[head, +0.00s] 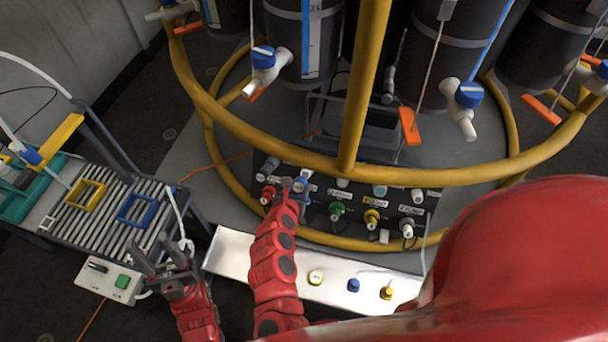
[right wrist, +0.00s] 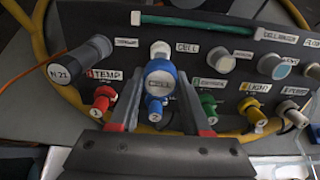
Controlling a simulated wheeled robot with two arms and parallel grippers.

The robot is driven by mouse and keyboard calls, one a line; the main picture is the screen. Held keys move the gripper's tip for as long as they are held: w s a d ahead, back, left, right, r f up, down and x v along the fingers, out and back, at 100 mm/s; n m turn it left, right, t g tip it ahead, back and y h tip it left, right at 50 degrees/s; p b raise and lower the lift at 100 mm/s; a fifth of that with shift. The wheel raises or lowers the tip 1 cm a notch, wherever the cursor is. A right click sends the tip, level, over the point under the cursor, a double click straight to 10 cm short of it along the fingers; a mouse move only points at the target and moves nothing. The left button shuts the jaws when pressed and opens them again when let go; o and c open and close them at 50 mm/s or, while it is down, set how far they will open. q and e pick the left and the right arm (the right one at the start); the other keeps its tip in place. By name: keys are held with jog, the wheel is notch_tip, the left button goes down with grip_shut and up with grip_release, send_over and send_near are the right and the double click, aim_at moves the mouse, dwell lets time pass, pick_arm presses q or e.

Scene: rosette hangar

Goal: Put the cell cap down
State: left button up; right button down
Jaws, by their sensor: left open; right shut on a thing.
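The blue cell cap (right wrist: 160,82), with a label on its face, is between the fingers of my right gripper (right wrist: 158,102). My right gripper (head: 291,186) is shut on it, just in front of the dark connector panel (head: 330,212). In the head view the cap is mostly hidden by the gripper. A blue fitting shows right below the cap in the right wrist view; I cannot tell whether they touch. My left gripper (head: 163,264) is open and empty, left of the white shelf (head: 232,249).
On the shelf lie a pale yellow-rimmed cap (head: 316,277), a blue cap (head: 353,285) and a yellow cap (head: 386,293). The shelf's left end is bare. A yellow ring rail (head: 260,127) arches over the panel. A roller table (head: 105,215) stands at left.

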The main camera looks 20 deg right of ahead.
jog(key=shift+s+r, duration=0.2)
jog(key=shift+f, duration=0.1)
jog(key=s+a+f+g+y+b, duration=0.2)
jog(key=s+a+f+g+b, duration=0.1)
jog(key=s+a+f, duration=0.4)
jog(key=s+a+f+g+y+b, duration=0.25)
jog(key=s+a+f, duration=0.2)
jog(key=s, duration=0.45)
jog(key=s+a+f+g+y+b, duration=0.2)
jog(key=s+a+f+g+b, duration=0.25)
jog(key=s+f, duration=0.35)
jog(key=w+b, duration=0.1)
jog(key=w, duration=0.4)
jog(key=w+b, duration=0.1)
jog(key=w, duration=0.3)
jog(key=w+a+b, duration=0.1)
jog(key=w+b, duration=0.1)
jog(key=w, duration=0.3)
jog(key=shift+w+f, duration=0.3)
jog(key=shift+w, duration=0.05)
jog(key=shift+f+b, duration=0.4)
jog(key=shift+f, duration=1.25)
jog(key=shift+f, duration=0.1)
